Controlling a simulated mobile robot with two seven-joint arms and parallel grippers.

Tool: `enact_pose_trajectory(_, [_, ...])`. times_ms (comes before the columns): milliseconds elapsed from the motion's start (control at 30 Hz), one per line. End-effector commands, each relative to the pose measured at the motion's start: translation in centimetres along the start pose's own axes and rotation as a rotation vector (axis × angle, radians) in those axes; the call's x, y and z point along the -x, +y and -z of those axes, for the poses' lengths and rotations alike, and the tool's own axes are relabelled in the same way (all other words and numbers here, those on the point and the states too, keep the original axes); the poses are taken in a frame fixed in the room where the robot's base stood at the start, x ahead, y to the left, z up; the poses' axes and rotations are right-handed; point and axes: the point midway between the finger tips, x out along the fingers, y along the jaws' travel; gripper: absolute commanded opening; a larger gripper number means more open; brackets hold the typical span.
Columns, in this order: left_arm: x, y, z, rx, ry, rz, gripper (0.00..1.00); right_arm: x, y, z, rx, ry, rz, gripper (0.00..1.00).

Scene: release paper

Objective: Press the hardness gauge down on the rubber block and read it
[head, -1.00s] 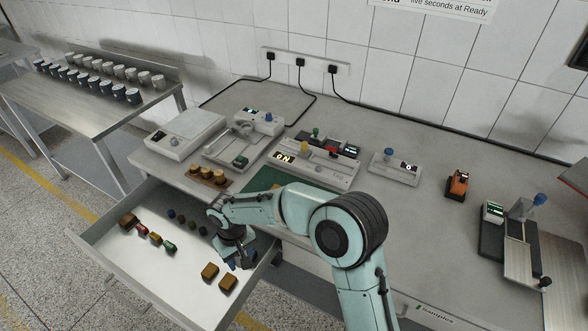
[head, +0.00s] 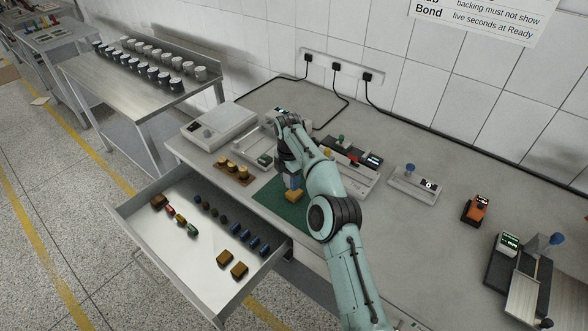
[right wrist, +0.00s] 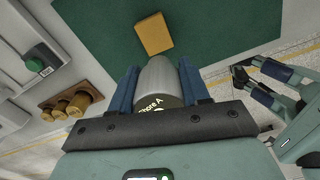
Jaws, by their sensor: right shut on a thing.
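My right gripper (head: 293,180) is over the green mat, pointing down, with its blue fingers shut on the grey hardness gauge. In the right wrist view the gauge (right wrist: 157,78), marked "Shore A", sits between the fingers (right wrist: 158,88). The tan rubber block (head: 293,196) lies on the green mat just below the gripper. My left gripper (right wrist: 262,76) shows at the right of the right wrist view, fingers apart and empty.
The drawer (head: 160,238) stands open, with several small blocks and coloured pieces inside. A wooden holder with brass weights (head: 232,170) stands left of the green mat (head: 268,197). A scale (head: 218,126) and other instruments stand behind. An orange device (head: 476,209) is at the right.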

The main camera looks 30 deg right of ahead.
Motion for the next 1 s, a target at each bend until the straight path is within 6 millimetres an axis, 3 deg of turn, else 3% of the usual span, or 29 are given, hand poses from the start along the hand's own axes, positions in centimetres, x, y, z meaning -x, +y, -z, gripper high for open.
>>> enact_pose_trajectory(267, [0.9,0.7,1.0,-0.004,0.012,-0.004,0.43,0.8,0.5,-1.9,0.207,0.008,-0.010,0.19])
enact_pose_trajectory(1000, [0.8,0.6,0.9,-0.004,0.011,-0.004,0.43,-4.2,0.5,-1.9,0.215,0.007,-0.009,0.19])
